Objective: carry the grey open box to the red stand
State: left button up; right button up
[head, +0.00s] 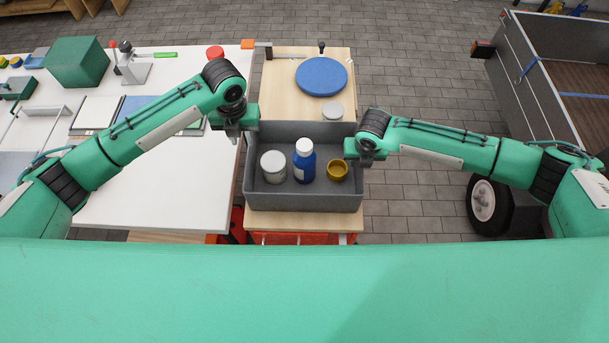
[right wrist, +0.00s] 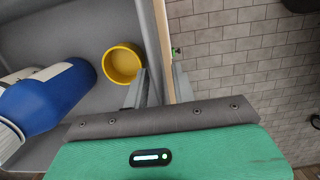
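The grey open box (head: 300,199) sits upright on a light wooden top in front of me. It holds a white-lidded jar (head: 273,167), a blue bottle (head: 304,166) with a white cap, and a yellow cup (head: 338,170). My left gripper (head: 235,132) is at the box's left wall, near the far corner; its fingertips are too small to read. My right gripper (right wrist: 157,88) is at the right wall (right wrist: 150,40). Its fingers straddle the wall, with a gap showing. Red parts (head: 290,238) show under the wooden top's near edge; I cannot tell whether they belong to the red stand.
Behind the box, the wooden top (head: 282,95) carries a blue disc (head: 321,76) and a grey round lid (head: 332,111). A white table (head: 150,200) with tools and a green box (head: 77,63) lies left. A wheeled cart (head: 535,90) stands right, with open paved floor between.

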jog(key=r, duration=0.3)
jog(key=s+r, duration=0.1)
jog(key=r, duration=0.7)
jog(key=shift+s, duration=0.35)
